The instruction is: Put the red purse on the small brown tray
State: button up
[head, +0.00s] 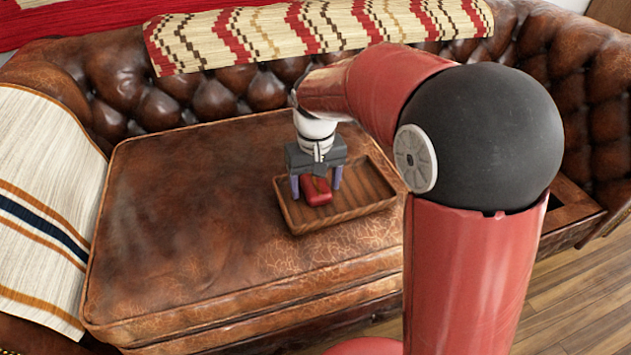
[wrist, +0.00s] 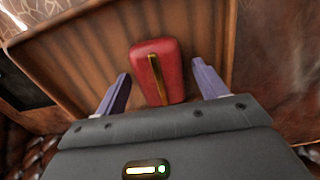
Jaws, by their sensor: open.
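The red purse (head: 317,191) lies inside the small brown tray (head: 349,212), toward its left part. In the wrist view the purse (wrist: 157,72) is a rounded red block with a gold strip along its top, resting on the tray's ribbed floor (wrist: 100,60). My gripper (head: 316,188) is open above the tray. Its two purple fingers stand on either side of the purse, with a visible gap on each side in the wrist view (wrist: 160,85).
The tray stands on a brown leather sofa seat (head: 180,210). A striped cream blanket (head: 40,205) hangs at the left, and a patterned red and cream throw (head: 300,35) lies over the backrest. The seat left of the tray is clear.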

aim_at(316, 184)
notch_tip(316, 184, up, 12)
jog(key=p, duration=0.1)
jog(key=shift+r, duration=0.25)
jog(key=s+d+f+m+t, duration=0.1)
jog(key=s+d+t, duration=0.1)
jog(key=s+d, duration=0.5)
jog(key=s+d+f+m+t, duration=0.2)
jog(key=s+d, duration=0.4)
jog(key=s, duration=0.7)
jog(key=shift+d+t, duration=0.4)
jog(key=shift+t, duration=0.4)
jog(key=shift+s+r, duration=0.1)
